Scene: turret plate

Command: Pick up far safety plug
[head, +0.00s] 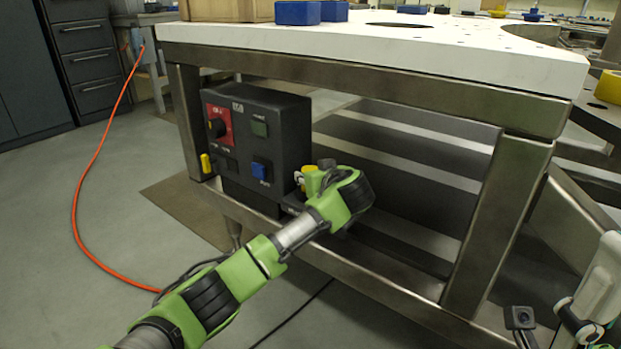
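One yellow plug-like piece (206,163) is at the box's left edge, by the table leg. Another yellow piece (310,182) shows at the box's right side, partly hidden by my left arm. The end of my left arm, with the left gripper (300,190), is beside this second piece. The fingers are small and partly covered, so I cannot tell whether they hold it. My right gripper is not clearly visible.
The white tabletop (400,42) carries blue blocks (297,13) and a cardboard-coloured box (222,10). Metal frame legs (497,225) and a lower rail enclose the space below. An orange cable (76,215) crosses the floor at left. Part of my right arm shows at lower right.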

